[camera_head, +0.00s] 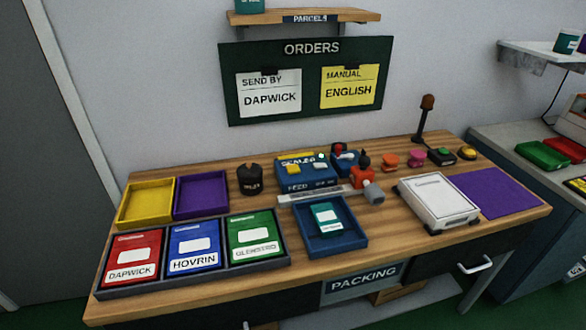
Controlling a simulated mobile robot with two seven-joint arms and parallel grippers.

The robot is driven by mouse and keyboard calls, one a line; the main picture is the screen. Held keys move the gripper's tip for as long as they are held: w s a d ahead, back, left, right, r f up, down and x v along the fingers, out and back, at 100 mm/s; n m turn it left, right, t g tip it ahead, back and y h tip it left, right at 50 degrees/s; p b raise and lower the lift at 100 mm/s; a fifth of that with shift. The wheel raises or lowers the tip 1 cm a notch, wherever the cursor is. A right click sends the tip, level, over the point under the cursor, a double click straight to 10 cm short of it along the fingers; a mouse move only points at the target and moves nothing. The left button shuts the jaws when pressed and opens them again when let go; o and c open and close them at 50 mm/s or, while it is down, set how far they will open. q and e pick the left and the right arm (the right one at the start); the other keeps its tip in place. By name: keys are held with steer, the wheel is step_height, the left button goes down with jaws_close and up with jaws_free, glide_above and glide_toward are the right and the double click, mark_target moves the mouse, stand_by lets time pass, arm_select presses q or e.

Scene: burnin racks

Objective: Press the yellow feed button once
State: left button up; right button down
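A blue machine (322,178) stands at the back middle of the wooden table, with lettering on top and what reads as FEED on its front. A small yellow part (293,169) sits on its top at the left, above the FEED lettering. It looks like the yellow feed button, but it is too small to tell whether it is pressed. Another yellow dome (467,152) sits on a dark base at the table's back right. Neither of my grippers is in view, and nothing touches the machine.
A blue tray (352,247) with a teal packet lies before the machine. A black cup (250,180) stands left of it; an orange-red tool (362,178) is at its right. A white case (437,202) and purple mat (497,192) lie at right.

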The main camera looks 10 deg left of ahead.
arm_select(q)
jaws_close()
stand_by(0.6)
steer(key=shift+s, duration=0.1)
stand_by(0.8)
